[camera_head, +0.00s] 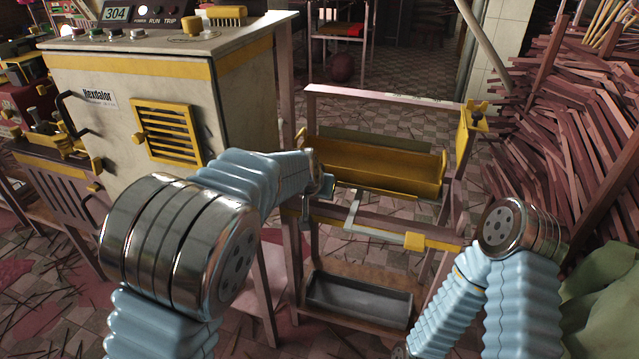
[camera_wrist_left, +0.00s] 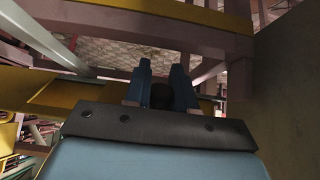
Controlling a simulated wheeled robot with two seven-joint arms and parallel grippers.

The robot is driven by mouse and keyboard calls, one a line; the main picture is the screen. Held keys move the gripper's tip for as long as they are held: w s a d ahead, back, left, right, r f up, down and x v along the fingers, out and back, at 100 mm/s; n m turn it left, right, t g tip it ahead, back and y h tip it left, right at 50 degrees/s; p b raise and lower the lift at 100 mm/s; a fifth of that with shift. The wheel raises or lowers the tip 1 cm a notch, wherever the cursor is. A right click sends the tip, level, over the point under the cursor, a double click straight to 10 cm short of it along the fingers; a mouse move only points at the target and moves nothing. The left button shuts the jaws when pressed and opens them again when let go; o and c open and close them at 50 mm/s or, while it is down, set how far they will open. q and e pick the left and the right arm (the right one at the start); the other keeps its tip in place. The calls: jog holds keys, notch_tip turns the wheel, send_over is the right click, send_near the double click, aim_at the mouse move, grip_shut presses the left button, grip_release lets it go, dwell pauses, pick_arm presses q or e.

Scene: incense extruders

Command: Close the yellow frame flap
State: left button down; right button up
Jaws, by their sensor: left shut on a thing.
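The yellow flap (camera_head: 375,168) is a long, trough-like yellow piece set across a pinkish frame (camera_head: 385,97), right of centre in the head view. It looks tilted, with its inner face showing. My left gripper (camera_head: 322,186) is at the flap's left end, beside the frame's left post. In the left wrist view my two blue-grey fingers (camera_wrist_left: 160,82) are close together around a dark part (camera_wrist_left: 162,96). I cannot tell whether that part belongs to the flap. My right arm points down at the bottom right, with its gripper outside the picture.
A grey bar with a yellow grip (camera_head: 415,242) sticks out below the flap. A grey tray (camera_head: 358,299) sits low in the frame. A large cream cabinet (camera_head: 90,150) stands left. Piled brown sticks (camera_head: 570,130) and a green sack (camera_head: 605,300) crowd the right.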

pick_arm(q)
jog(key=shift+w+d+r+g+y, duration=0.15)
jog(key=shift+r+g+y, duration=0.2)
jog(key=shift+g, duration=0.7)
jog(key=shift+w+a+r+g+y, duration=0.15)
jog(key=shift+r+g+y, duration=0.15)
jog(key=shift+g, duration=0.8)
jog(key=shift+w+d+r+g+y, duration=0.15)
jog(key=shift+r+g+y, duration=0.2)
jog(key=shift+g, duration=0.7)
jog(key=c, duration=0.9)
grip_release()
jog(key=shift+c, duration=0.2)
